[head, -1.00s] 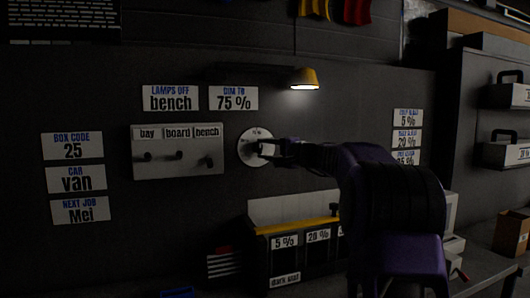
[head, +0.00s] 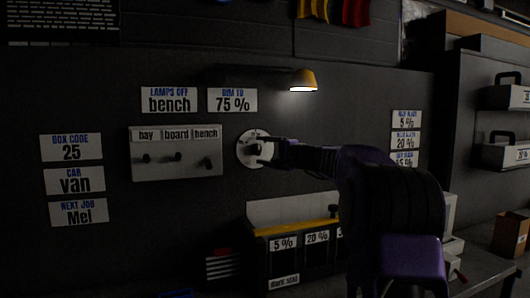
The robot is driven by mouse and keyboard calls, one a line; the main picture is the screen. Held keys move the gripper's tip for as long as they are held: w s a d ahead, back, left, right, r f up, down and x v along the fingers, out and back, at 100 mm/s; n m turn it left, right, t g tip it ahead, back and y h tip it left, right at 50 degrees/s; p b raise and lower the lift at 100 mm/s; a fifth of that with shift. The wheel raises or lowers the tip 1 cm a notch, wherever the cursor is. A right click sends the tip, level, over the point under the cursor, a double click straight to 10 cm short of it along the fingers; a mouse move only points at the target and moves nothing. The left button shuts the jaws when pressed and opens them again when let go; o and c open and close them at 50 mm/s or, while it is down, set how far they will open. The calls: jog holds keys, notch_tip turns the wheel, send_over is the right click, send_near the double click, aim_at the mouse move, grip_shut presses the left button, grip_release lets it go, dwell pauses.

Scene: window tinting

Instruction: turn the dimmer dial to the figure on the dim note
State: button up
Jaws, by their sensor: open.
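The dim note (head: 232,100) on the dark wall reads "DIM TO 75 %". Below it the dimmer dial (head: 247,150) is a pale round plate with a dark knob at its middle. My gripper (head: 268,150) reaches in from the right, open, with its fingers in front of the dial's right part. The fingers hide part of the plate and its markings. I cannot tell the dial's setting or whether the fingers touch the knob.
A switch panel (head: 176,165) labelled bay, board and bench is left of the dial, under a "LAMPS OFF bench" note (head: 169,100). A lit yellow lamp (head: 304,80) hangs above right. A box with percent labels (head: 283,262) stands below.

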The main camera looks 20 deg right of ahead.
jog(key=shift+s, duration=0.1)
jog(key=v, duration=1.7)
